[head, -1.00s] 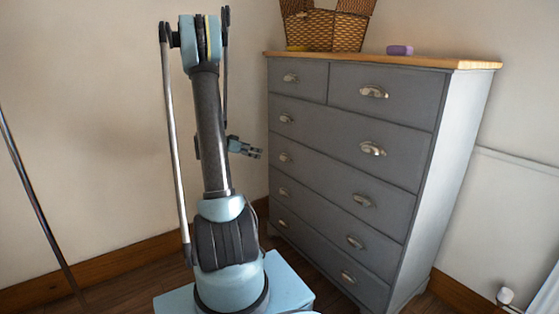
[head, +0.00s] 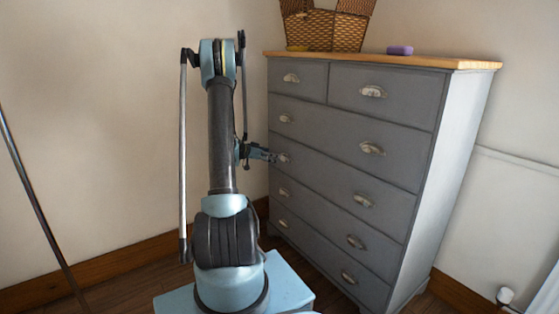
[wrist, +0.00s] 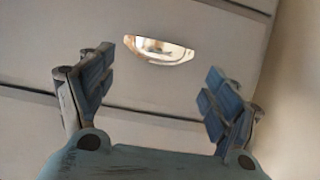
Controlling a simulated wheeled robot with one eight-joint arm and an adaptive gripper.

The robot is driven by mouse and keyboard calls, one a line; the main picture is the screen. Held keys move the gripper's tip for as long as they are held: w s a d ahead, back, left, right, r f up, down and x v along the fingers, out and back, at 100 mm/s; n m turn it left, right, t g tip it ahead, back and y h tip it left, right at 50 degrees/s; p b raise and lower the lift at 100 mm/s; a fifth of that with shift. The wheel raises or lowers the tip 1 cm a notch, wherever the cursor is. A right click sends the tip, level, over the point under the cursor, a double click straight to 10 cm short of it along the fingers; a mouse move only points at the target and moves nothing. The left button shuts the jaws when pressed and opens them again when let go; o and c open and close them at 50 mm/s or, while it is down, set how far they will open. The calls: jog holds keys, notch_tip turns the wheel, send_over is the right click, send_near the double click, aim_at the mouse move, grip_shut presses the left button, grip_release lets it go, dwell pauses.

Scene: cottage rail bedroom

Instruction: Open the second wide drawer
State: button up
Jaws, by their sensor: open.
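The grey dresser (head: 395,110) stands against the wall with its drawers shut. The second wide drawer (head: 325,178) is the second full-width row below the two small top drawers. It has a silvery cup handle (head: 363,201) on its right side; its left handle (head: 284,158) is at my gripper's tips. My gripper (head: 276,157) is open and empty in front of that left handle. In the wrist view, a cup handle (wrist: 160,49) lies ahead, between and beyond the two spread fingers, apparently untouched. The exact gap to it is hard to tell.
A wicker basket (head: 335,30) and a purple block (head: 399,50) sit on the wooden dresser top (head: 440,62). The wall is close behind my arm on the left. The floor in front of the dresser is partly hidden by my base.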

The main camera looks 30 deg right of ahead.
aim_at(282, 158)
jog(key=x, duration=0.6)
jog(key=shift+d+f, duration=0.1)
jog(key=shift+d, duration=0.2)
jog(key=c, duration=1.3)
jog(key=shift+o, duration=0.2)
